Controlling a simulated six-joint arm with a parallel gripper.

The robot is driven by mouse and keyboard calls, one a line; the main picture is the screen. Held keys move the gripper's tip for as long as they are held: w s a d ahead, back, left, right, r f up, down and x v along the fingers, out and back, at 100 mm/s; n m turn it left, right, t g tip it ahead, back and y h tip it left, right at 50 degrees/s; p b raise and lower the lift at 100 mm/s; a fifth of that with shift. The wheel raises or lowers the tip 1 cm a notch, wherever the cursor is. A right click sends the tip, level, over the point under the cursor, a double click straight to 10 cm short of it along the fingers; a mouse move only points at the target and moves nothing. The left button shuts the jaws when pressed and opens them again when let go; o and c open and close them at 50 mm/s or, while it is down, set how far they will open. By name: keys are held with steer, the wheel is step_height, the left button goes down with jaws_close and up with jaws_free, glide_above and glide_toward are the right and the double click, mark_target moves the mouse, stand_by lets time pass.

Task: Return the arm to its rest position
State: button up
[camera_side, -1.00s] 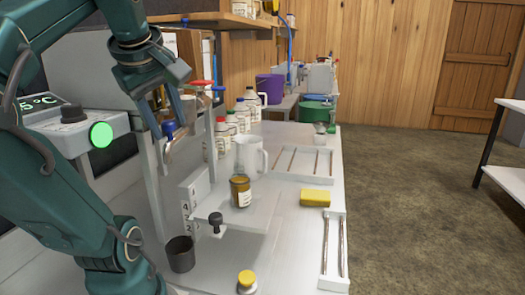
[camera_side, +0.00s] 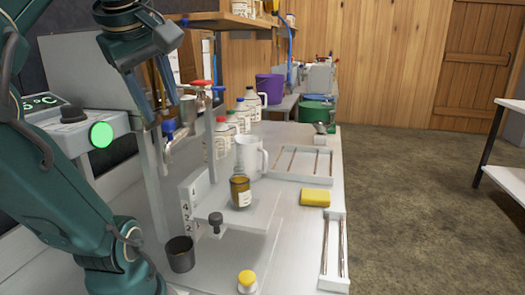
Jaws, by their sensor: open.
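My gripper (camera_side: 164,112) is at the upper left, pointing down with its two fingers apart and nothing between them. It hangs near the metal tap (camera_side: 180,140) with the blue knob, above the bench; how far in depth it is from the tap I cannot tell. My teal arm fills the left side. An amber jar (camera_side: 240,192) with a pale label stands upright on the small white platform (camera_side: 236,222), apart from my gripper.
A clear jug (camera_side: 250,158) stands behind the jar. A dark metal cup (camera_side: 180,254), a yellow-topped item (camera_side: 247,281), a yellow sponge (camera_side: 315,198) and trays of rods (camera_side: 303,163) lie on the white bench. Syrup jugs (camera_side: 243,115) line the back. A shelf (camera_side: 225,20) hangs above.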

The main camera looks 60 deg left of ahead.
steer(key=shift+d+r, duration=0.1)
steer(key=shift+d, duration=0.05)
steer(key=w+d+f+m+t+h, duration=0.1)
steer(key=w+d+f+m+h, duration=0.1)
steer(key=d+f+m, duration=0.5)
steer(key=w+d+f+m+t+h, duration=0.1)
steer(key=w+d+f+m+h, duration=0.2)
steer(key=d+f+m, duration=0.4)
step_height(320, 180, down, 4)
steer(key=m, duration=0.7)
steer(key=shift+d+h, duration=0.15)
steer(key=shift+h, duration=0.15)
steer(key=shift+o, duration=0.2)
